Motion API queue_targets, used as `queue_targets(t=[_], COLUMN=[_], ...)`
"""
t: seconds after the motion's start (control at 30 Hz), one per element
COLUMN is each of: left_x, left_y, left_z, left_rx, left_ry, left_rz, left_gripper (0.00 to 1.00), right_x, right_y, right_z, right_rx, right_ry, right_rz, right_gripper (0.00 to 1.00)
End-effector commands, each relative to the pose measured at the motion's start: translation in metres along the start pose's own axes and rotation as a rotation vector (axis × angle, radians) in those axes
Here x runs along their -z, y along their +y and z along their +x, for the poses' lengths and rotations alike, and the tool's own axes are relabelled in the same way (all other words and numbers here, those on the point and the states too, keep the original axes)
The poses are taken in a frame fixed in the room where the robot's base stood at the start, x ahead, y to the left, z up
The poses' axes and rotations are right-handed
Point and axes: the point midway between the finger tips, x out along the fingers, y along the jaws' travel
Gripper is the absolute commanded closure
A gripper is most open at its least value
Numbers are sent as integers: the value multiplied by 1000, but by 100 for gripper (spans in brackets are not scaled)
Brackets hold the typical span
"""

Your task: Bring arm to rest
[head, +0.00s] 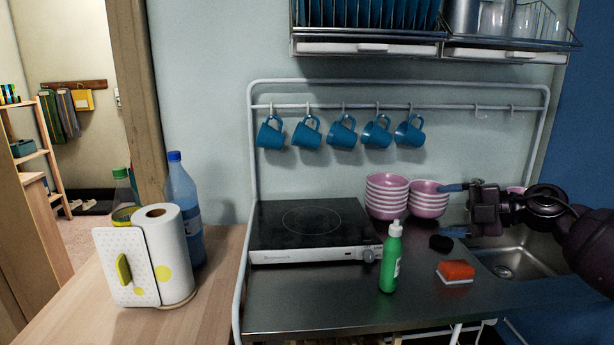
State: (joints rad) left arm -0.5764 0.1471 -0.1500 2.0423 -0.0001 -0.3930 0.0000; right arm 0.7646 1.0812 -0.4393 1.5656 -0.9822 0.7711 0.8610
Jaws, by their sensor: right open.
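My right arm comes in from the right edge. My right gripper (455,209) is open, its blue-tipped fingers pointing left. In the picture it lies over the sink area, beside the stacks of pink bowls. I see nothing held between its fingers. I cannot tell whether the upper finger touches the right bowl stack (427,205) or only passes in front of it. My left gripper is not in view.
The counter holds a hot plate (310,222), a left bowl stack (387,197), a green bottle (391,258), a sponge (456,270) and a sink (520,258). Blue mugs (342,133) hang above. A paper towel roll (170,250) stands left. The counter's front is mostly clear.

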Motion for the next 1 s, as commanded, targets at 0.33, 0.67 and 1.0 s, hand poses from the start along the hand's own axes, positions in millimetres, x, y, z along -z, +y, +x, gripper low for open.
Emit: queue_targets(t=[0.33,0.67,1.0], left_x=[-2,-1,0], left_y=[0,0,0], left_z=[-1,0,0], left_rx=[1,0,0], left_ry=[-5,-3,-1], left_rz=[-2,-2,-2], left_gripper=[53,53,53], right_x=[24,40,106], right_y=[-53,-201,-352], right_z=[38,29,0], right_rx=[-544,-631,-597], right_ry=[-172,-512,-715], right_rz=[178,651,1176], right_gripper=[20,20,20])
